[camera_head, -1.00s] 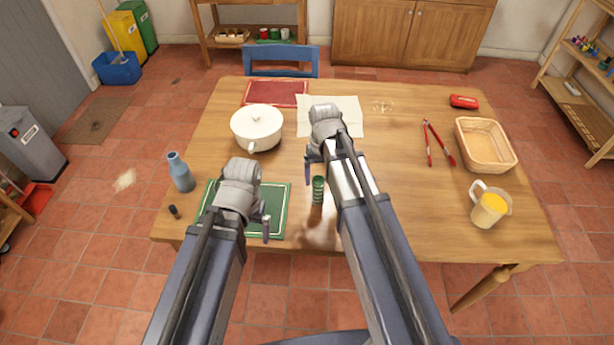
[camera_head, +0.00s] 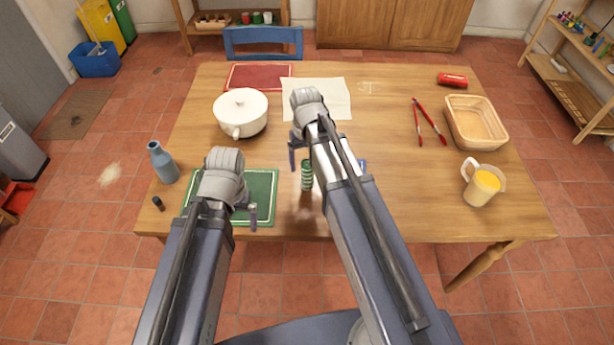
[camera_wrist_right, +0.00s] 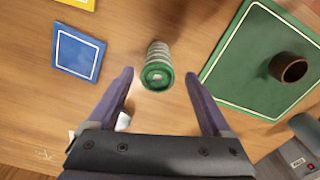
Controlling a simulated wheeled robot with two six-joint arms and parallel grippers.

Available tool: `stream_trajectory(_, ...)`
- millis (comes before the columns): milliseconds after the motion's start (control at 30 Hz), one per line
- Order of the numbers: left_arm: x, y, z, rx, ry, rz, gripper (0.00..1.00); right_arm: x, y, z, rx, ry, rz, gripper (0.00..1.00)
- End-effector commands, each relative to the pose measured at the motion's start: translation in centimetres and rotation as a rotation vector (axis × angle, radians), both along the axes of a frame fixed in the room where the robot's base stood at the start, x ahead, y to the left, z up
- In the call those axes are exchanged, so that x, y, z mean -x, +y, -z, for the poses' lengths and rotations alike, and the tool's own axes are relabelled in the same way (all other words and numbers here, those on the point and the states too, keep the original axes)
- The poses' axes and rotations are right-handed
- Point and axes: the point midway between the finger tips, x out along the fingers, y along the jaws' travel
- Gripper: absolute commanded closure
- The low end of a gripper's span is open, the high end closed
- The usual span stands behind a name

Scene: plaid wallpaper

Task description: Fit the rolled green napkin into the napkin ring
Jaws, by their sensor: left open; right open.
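The rolled green napkin (camera_head: 307,176), a pale-striped green roll, stands on the table just right of the green placemat. It also shows in the right wrist view (camera_wrist_right: 157,66). My right gripper (camera_wrist_right: 158,92) is open, its fingers apart on either side of the line to the roll, and holds nothing. In the head view my right gripper (camera_head: 300,160) is partly hidden by its own arm. A dark brown ring (camera_wrist_right: 289,68), likely the napkin ring, is on the green placemat (camera_wrist_right: 255,75); my left arm hides it in the head view. My left gripper (camera_head: 247,210) is open over the placemat (camera_head: 262,190).
A white lidded pot (camera_head: 241,113), a blue bottle (camera_head: 162,163) and a pale cloth (camera_head: 330,98) are on the table. Red tongs (camera_head: 428,122), a basket (camera_head: 476,122) and a yellow-filled jug (camera_head: 482,187) are at right. A blue card (camera_wrist_right: 78,52) lies near the roll.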

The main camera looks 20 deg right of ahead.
Motion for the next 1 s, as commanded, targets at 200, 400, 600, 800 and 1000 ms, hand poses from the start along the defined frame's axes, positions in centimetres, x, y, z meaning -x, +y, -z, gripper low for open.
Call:
stream_trajectory(200,0.0,0.0,2.4,0.0,0.0,0.0,0.01,0.3,-0.2,2.4,0.0,0.0,0.0,0.17)
stream_trajectory(400,0.0,0.0,4.8,0.0,0.0,0.0,0.01,0.4,-0.3,4.8,0.0,0.0,0.0,0.17)
stream_trajectory(600,0.0,0.0,5.1,0.0,0.0,0.0,0.01,0.4,-0.3,5.1,0.0,0.0,0.0,0.17)
stream_trajectory(800,0.0,0.0,5.0,0.0,0.0,0.0,0.01,0.4,-0.3,5.0,0.0,0.0,0.0,0.25)
stream_trajectory(1000,0.0,0.0,5.0,0.0,0.0,0.0,0.01,0.4,-0.3,5.0,0.0,0.0,0.0,0.47)
